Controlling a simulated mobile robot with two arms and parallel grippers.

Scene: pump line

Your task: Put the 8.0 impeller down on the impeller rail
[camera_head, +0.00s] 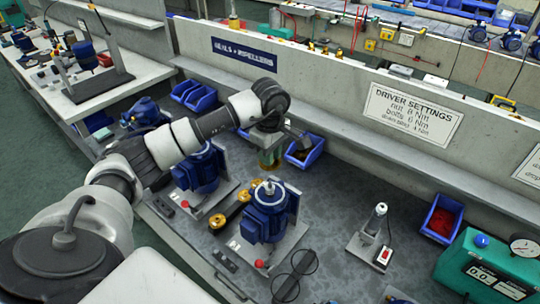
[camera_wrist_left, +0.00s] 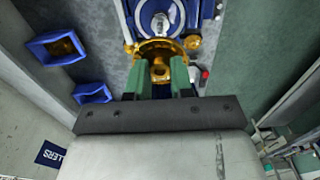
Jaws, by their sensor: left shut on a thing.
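My left gripper (camera_head: 267,158) reaches over the bench from the left, its green fingers pointing down. In the left wrist view the gripper (camera_wrist_left: 160,82) is shut on a brass impeller (camera_wrist_left: 160,70), whose size mark I cannot read. In the head view the held impeller is mostly hidden by the fingers. The dark impeller rail (camera_head: 231,211) lies on the bench between two blue pumps, below and left of the gripper. Several brass impellers (camera_head: 217,221) sit along it. The held impeller appears above the bench, apart from the rail. My right gripper is not in view.
Blue pumps (camera_head: 265,219) and (camera_head: 197,171) stand on either side of the rail. Blue bins (camera_head: 305,152) line the back panel. A screwdriver stand (camera_head: 374,232), a red-filled bin (camera_head: 441,219) and a green torque box (camera_head: 490,268) are at the right. Two dark rings (camera_head: 286,289) lie in front.

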